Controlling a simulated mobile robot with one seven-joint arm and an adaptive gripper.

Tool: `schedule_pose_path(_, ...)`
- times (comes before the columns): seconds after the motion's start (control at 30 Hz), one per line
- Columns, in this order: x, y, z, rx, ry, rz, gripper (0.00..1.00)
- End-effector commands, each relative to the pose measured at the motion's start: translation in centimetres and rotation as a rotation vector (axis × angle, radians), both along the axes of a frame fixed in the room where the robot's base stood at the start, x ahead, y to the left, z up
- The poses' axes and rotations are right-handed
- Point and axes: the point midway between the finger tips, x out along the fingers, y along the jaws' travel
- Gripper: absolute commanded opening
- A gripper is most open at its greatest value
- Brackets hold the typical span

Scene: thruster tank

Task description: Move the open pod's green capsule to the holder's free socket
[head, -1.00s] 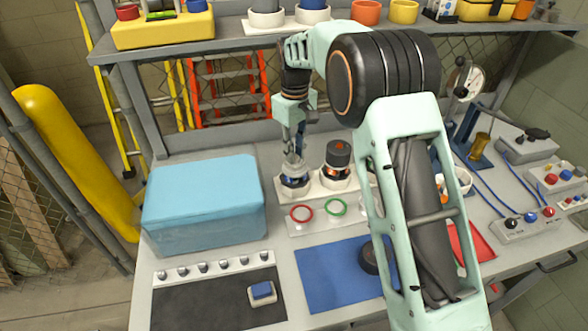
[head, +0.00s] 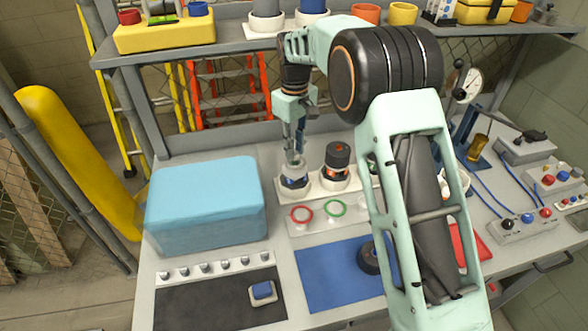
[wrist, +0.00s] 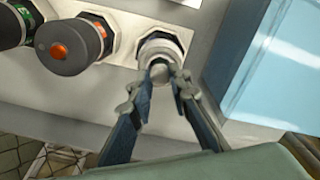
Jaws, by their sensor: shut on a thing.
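The open pod (head: 294,183) sits at the left end of the pale holder block (head: 314,194) at the back of the bench, with no cap on it. It shows in the wrist view as a pale round rim (wrist: 163,45) in a dark hexagonal seat. My gripper (wrist: 168,76) points down into this pod, its fingertips closed on the capsule (wrist: 160,70). Little of the capsule shows between the fingers, and its green colour is hard to make out. In the head view my gripper (head: 294,160) stands upright over the pod. My arm hides the right part of the block.
A red ring (head: 301,214) and a green ring (head: 336,208) lie in front. A blue box (head: 205,205) stands left. A shelf (head: 230,42) runs above.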

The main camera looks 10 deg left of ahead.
Motion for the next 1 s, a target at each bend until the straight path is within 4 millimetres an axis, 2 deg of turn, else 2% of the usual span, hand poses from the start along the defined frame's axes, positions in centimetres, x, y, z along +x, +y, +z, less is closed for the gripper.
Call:
schedule_pose_path(0.1,0.0,0.0,1.1,0.001,-0.001,0.0,0.04)
schedule_pose_path(1.0,0.0,0.0,6.5,0.001,-0.001,0.0,0.04)
